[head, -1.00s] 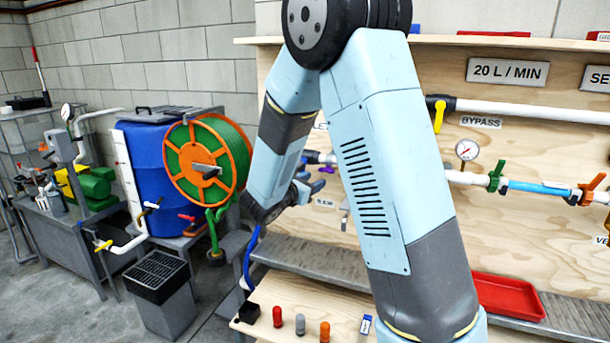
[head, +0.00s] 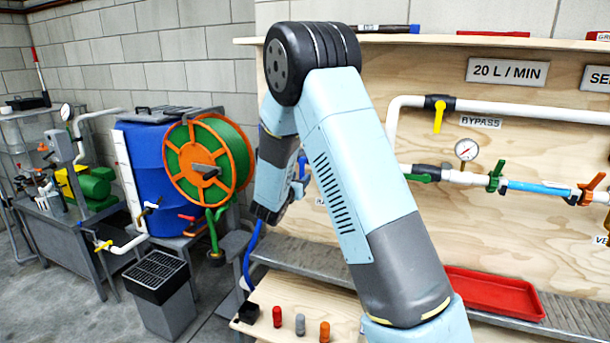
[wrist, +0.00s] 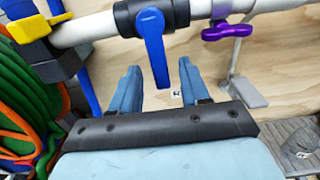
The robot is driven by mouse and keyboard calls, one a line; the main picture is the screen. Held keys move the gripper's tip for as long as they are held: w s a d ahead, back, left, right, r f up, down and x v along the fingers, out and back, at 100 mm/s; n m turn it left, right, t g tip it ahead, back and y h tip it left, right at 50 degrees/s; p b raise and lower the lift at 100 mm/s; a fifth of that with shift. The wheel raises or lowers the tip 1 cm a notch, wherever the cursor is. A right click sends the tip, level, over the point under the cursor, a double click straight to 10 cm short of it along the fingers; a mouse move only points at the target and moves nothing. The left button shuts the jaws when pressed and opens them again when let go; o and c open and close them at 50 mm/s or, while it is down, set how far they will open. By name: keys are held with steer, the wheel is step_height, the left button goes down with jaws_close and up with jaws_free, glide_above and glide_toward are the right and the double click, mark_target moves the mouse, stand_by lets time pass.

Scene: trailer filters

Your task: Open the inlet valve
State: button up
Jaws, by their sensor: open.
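In the wrist view, a blue lever handle (wrist: 154,48) hangs down from a black valve body (wrist: 130,17) on a white pipe. My gripper (wrist: 159,67) is open, one finger on each side of the handle's lower part in the picture. Whether the handle is within the fingers in depth, or touches one, I cannot tell. The fingers hold nothing visible. In the head view, my arm covers most of the gripper and this part of the board. No inlet label is readable, so the frames do not confirm which valve this is.
A purple handle (wrist: 228,31) is right of the blue one, a yellow part (wrist: 28,27) left. In the head view, a yellow bypass handle (head: 439,116), gauge (head: 466,150) and green handle (head: 496,176) are right. A red tray (head: 490,293) lies below; a hose reel (head: 208,163) stands left.

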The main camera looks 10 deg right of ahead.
mark_target(302, 176)
steer(key=shift+x, duration=2.4)
steer(key=shift+c, duration=0.2)
jaws_close()
